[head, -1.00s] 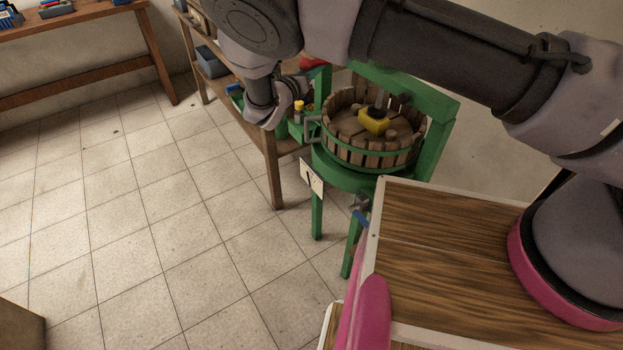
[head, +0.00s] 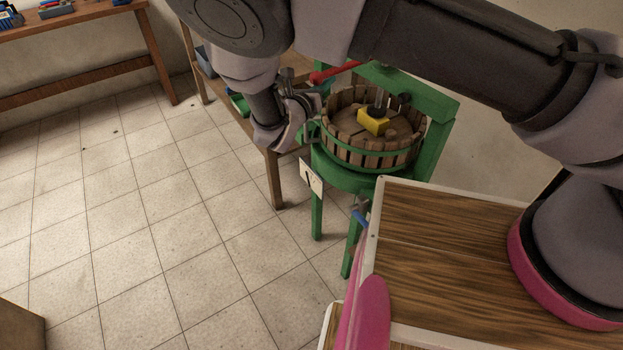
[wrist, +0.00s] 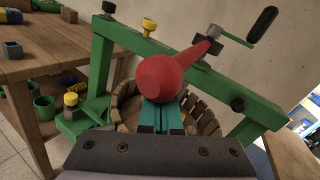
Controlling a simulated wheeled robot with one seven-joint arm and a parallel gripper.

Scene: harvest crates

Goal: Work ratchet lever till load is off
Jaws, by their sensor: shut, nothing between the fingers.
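The ratchet lever (head: 338,72) is a red bar on the green press. In the wrist view its round red knob (wrist: 160,78) points at the camera, and the bar runs back to a dark ratchet head (wrist: 208,48) on the beam. My gripper (wrist: 162,112) is shut and empty. Its teal fingers are together, just in front of or under the knob; I cannot tell whether they touch it. The press basket (head: 365,155) has wooden slats and a green band. A yellow block (head: 374,122) sits on boards inside it, under the screw.
The green beam (wrist: 130,42) carries a yellow-topped knob (wrist: 148,24). A black-handled crank (wrist: 263,24) rises behind the ratchet head. A wooden bench (wrist: 35,65) with green pots (wrist: 44,106) stands close at left. The tiled floor (head: 150,210) is open.

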